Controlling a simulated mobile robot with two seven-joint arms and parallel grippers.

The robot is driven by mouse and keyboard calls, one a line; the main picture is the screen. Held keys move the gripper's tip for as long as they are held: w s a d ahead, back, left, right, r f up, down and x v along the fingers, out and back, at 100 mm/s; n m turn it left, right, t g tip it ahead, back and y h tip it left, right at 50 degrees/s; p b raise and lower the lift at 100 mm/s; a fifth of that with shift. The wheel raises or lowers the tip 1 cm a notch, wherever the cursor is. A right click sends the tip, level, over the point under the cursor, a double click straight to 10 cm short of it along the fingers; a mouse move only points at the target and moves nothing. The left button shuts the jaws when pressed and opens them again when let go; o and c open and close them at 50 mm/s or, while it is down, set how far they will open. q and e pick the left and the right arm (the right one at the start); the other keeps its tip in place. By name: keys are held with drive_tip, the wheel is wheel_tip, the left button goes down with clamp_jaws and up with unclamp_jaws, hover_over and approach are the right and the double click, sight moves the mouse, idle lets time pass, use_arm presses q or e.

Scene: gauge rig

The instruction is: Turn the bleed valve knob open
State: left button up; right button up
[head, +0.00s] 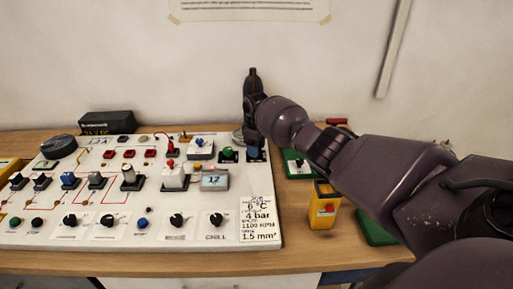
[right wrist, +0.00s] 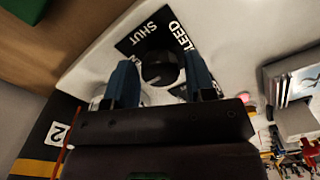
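The bleed valve knob (right wrist: 159,69) is a round black knob in the right wrist view. It sits on a black plate (right wrist: 146,37) with the white words SHUT and BLEED. My right gripper (right wrist: 158,63) is open, with one blue finger on each side of the knob and a visible gap to it. Whether the fingertips reach down beside the knob or stay above it I cannot tell. In the head view my right gripper (head: 253,150) is at the far right corner of the white panel (head: 262,222) and hides the knob. My left gripper is not in view.
The panel carries several switches, knobs and a small display (head: 214,180). A green button (head: 228,153) is close left of my right gripper. A yellow box with a red button (head: 323,209) stands right of the panel, under my right arm. The wall is behind.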

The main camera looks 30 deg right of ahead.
drive_tip(key=shift+o, duration=0.9)
drive_tip(key=shift+r, duration=0.2)
wheel_tip(320, 180, up, 10)
drive_tip(key=p, duration=0.1)
drive_tip(key=shift+r+p, duration=0.25)
drive_tip(key=shift+p, duration=0.05)
